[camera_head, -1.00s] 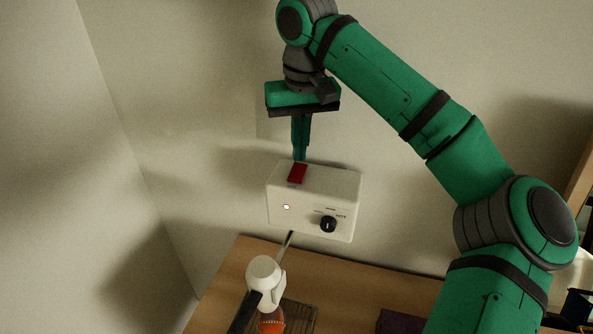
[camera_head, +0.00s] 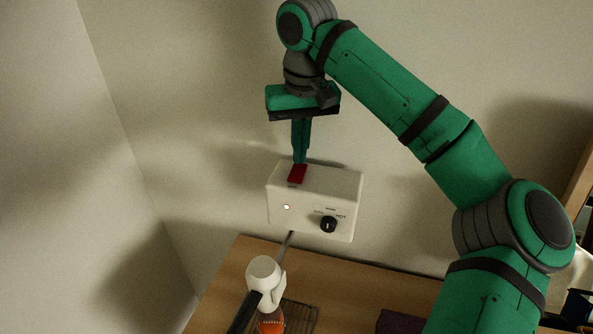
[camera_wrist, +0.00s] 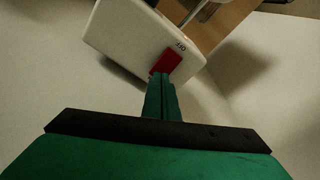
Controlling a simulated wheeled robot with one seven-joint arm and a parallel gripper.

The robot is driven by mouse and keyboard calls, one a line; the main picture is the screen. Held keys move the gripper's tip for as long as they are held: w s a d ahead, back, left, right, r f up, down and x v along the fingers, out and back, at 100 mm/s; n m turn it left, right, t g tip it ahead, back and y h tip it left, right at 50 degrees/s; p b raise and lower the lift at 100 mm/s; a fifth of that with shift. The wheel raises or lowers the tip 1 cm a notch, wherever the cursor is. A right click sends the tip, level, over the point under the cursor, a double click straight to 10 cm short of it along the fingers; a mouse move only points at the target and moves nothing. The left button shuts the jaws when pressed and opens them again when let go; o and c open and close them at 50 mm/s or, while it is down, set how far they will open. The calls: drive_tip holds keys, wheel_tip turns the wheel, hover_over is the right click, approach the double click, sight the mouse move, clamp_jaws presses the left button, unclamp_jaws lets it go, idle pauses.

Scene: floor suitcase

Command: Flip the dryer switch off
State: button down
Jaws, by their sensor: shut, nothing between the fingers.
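The dryer's white control box (camera_head: 340,190) is on the wall, with a red rocker switch (camera_head: 298,174) on its top. A small pale light (camera_head: 286,207) and a black knob (camera_head: 328,224) are on its front. My gripper (camera_head: 299,160) is shut and empty, pointing down, its tips at the rear edge of the red switch.
A white dryer (camera_head: 264,272) with an orange part (camera_head: 271,322) stands below the box, near a wire rack (camera_head: 300,316) on the wooden table (camera_head: 350,277). A purple item (camera_head: 400,322) lies at the table's front. Wall space left of the box is clear.

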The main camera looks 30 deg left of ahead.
sight(299, 167)
drive_tip(key=shift+f, duration=0.75)
idle(0.3)
wheel_tip(299, 167, up, 7)
idle(1.0)
idle(0.5)
